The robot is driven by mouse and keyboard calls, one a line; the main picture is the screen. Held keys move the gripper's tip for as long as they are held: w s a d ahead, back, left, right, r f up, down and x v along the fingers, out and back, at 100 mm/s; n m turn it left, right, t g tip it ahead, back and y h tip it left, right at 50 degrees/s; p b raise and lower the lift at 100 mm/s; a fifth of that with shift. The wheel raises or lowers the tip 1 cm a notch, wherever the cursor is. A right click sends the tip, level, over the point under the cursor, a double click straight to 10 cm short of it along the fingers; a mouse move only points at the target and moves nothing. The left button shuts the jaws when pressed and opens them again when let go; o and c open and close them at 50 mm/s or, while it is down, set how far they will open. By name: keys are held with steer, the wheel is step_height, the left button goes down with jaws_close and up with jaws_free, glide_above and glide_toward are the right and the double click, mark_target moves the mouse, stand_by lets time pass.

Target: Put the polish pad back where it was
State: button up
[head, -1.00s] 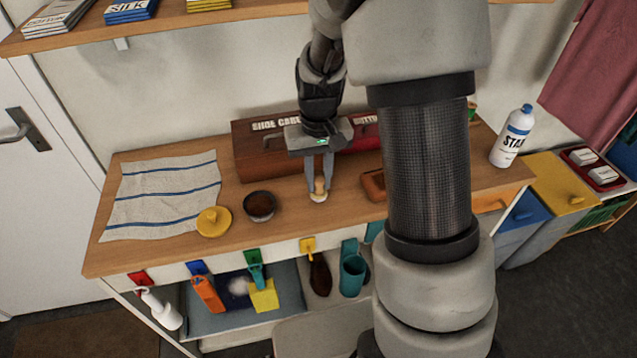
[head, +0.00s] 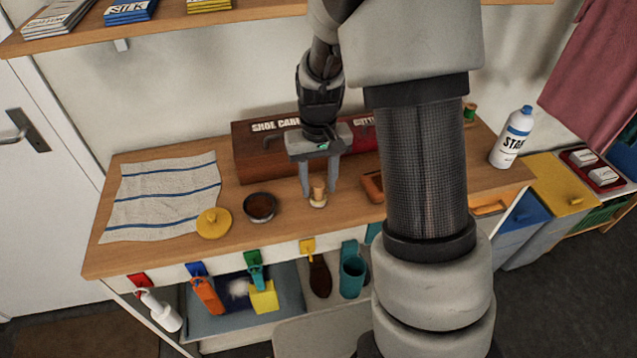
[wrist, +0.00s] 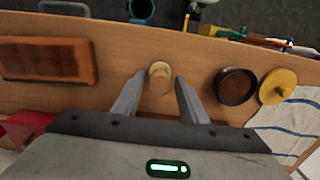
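The polish pad (head: 318,196), a small piece with a wooden knob handle and a pale base, stands upright on the wooden bench top. It also shows in the wrist view (wrist: 160,78), just beyond and between my fingertips. My gripper (head: 319,194) is open, with its fingers spread to either side of the pad and apart from it. In the wrist view both fingers (wrist: 158,102) show with a clear gap and nothing held. A round dark polish tin (head: 260,206) stands open just left of the pad.
A yellow lid (head: 213,223) and a striped cloth (head: 160,195) lie farther left. A brown brush or block (wrist: 50,60) lies on the pad's other side. The shoe care box (head: 262,150) stands behind my gripper. A white bottle (head: 512,138) stands at the right end.

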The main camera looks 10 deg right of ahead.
mark_target(319, 184)
step_height(319, 184, up, 12)
steer(key=p, duration=0.1)
steer(key=s+r+t, duration=0.3)
steer(key=s+r, duration=0.3)
steer(key=s, duration=0.3)
steer(key=s+r+t, duration=0.2)
steer(key=s+r, duration=0.3)
steer(key=s, duration=0.4)
steer(key=shift+s+r+t, duration=0.2)
steer(key=shift+r+t, duration=0.2)
